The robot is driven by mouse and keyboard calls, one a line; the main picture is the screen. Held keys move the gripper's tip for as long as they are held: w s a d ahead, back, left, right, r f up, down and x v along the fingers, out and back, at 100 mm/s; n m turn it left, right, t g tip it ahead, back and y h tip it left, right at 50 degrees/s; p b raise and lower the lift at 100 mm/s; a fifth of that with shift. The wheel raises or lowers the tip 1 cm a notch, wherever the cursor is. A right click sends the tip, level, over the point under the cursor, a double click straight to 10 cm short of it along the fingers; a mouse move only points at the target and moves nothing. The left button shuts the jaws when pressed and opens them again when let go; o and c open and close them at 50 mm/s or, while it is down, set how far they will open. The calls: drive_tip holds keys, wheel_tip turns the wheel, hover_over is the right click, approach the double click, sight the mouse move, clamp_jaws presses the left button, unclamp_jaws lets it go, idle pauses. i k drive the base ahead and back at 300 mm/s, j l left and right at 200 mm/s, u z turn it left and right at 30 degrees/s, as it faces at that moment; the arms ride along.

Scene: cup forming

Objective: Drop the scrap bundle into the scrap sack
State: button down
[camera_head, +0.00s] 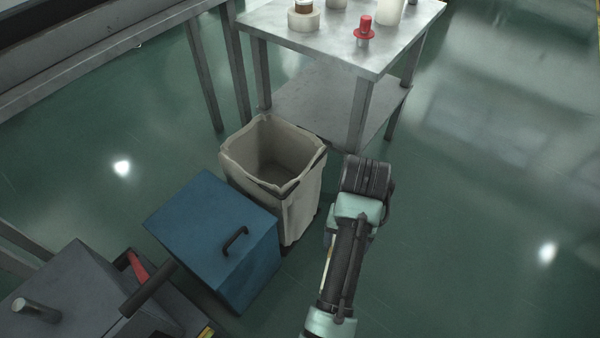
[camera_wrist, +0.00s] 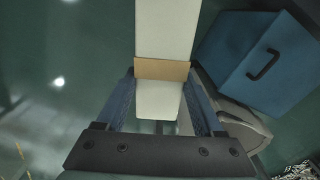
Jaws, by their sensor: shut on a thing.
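The scrap bundle (camera_wrist: 166,30) is a long white piece with a tan band around it, seen in the wrist view. My gripper (camera_wrist: 160,80) is shut on it, with one blue-grey finger on each side near the band. The scrap sack (camera_head: 308,205) is a beige, open-topped sack in the head view, standing on the floor between the blue box and the metal table. My wrist is to the right of the sack in that view; the fingers and bundle are hidden there. Part of the sack appears to show at the right of the wrist view, partly behind my gripper.
A blue box with a black handle (camera_head: 212,225) stands against the sack's left front. A metal table (camera_head: 335,40) behind the sack carries a tape roll (camera_head: 303,20) and a red-topped item (camera_head: 364,28). Green floor is clear on the right.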

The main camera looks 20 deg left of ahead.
sight(282, 192)
drive_tip(key=i+u, duration=0.3)
drive_tip(key=i+l+u, duration=0.3)
drive_tip(key=i, duration=0.15)
drive_tip(key=i+l+u, duration=0.2)
drive_tip(key=i+u, duration=0.15)
